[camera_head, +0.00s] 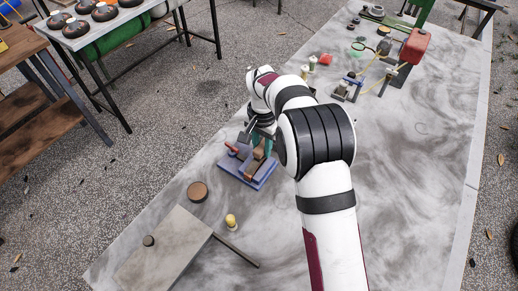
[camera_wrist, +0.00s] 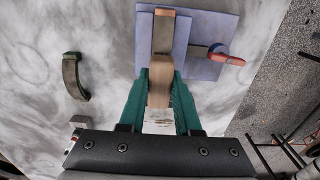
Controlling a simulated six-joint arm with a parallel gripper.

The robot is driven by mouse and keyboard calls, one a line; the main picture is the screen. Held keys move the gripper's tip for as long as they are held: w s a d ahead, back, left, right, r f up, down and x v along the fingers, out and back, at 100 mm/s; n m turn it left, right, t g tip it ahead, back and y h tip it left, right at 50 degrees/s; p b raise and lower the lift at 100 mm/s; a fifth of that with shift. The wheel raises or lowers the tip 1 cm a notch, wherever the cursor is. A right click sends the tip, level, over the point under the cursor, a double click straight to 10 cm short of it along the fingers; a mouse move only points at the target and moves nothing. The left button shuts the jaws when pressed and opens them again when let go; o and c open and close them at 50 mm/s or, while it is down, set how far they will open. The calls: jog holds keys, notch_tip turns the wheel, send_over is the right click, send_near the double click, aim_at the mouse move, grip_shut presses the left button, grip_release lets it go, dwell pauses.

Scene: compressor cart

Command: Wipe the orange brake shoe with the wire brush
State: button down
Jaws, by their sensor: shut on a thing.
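My gripper (camera_wrist: 160,98) has teal fingers and is shut on a wooden-handled piece, seemingly the wire brush (camera_wrist: 159,88), with a pale, bristle-like patch between the fingers. In the head view my gripper (camera_head: 262,143) is over a blue fixture (camera_head: 238,172), partly hidden by my wrist. A brown-orange curved piece with a dark middle, likely the orange brake shoe (camera_wrist: 163,34), sits on the fixture plate (camera_wrist: 207,16). The brush's front end appears right at its near end; I cannot tell whether they touch.
A red-handled clamp (camera_wrist: 227,59) stands on the fixture. A dark curved piece (camera_wrist: 72,77) lies on the table to the left in the wrist view. A brown disc (camera_head: 197,191), yellow knob (camera_head: 231,221) and flat board (camera_head: 165,250) are nearby. Table at the right is mostly clear.

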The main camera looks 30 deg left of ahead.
jog(key=shift+s, duration=2.8)
jog(key=shift+w, duration=3.15)
notch_tip(320, 180, up, 8)
jog(key=shift+s+r, duration=0.1)
